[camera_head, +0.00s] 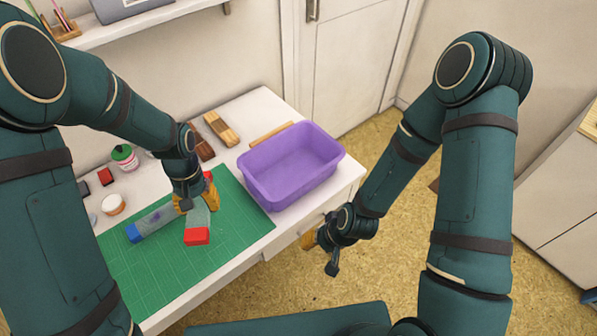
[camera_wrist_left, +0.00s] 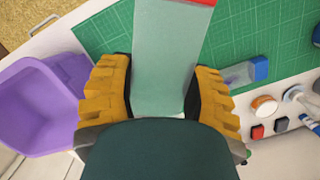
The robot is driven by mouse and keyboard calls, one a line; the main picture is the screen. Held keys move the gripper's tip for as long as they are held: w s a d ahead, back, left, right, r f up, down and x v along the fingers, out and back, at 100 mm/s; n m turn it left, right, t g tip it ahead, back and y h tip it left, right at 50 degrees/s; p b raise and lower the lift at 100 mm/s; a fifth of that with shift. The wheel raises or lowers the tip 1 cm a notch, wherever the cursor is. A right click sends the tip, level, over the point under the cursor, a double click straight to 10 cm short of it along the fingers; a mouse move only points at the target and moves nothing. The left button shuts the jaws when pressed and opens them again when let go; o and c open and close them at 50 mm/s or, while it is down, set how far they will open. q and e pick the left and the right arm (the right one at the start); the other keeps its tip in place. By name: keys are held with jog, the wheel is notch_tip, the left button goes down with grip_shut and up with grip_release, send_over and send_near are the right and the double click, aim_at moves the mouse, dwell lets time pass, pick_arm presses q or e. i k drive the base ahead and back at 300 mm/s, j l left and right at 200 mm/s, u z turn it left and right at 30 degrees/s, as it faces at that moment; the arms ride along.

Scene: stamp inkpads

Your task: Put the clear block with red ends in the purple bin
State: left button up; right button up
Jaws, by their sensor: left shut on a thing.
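The clear block with red ends (camera_head: 199,219) lies over the green cutting mat in the head view, one red end toward me and the other partly hidden behind my left gripper. It also shows in the left wrist view (camera_wrist_left: 165,60), between the two yellow fingers. My left gripper (camera_head: 184,203) is shut on this block around its middle; it also shows in the left wrist view (camera_wrist_left: 160,98). The purple bin (camera_head: 290,167) stands empty on the table, right of the gripper. My right gripper (camera_head: 322,247) hangs beside the table's right edge, away from the block; its finger opening is unclear.
A clear block with blue ends (camera_head: 150,222) lies on the green mat (camera_head: 150,280) left of the gripper. Small jars, stamps and inkpads line the table's back left. A shelf (camera_head: 130,25) runs along the wall above.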

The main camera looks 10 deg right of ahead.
aim_at(293, 177)
jog(key=i+l, duration=0.2)
jog(key=l, duration=0.15)
jog(key=i+l, duration=0.15)
jog(key=l, duration=0.25)
jog(key=i+l, duration=0.2)
jog(key=l, duration=0.15)
jog(key=i+l, duration=0.2)
jog(key=l, duration=0.2)
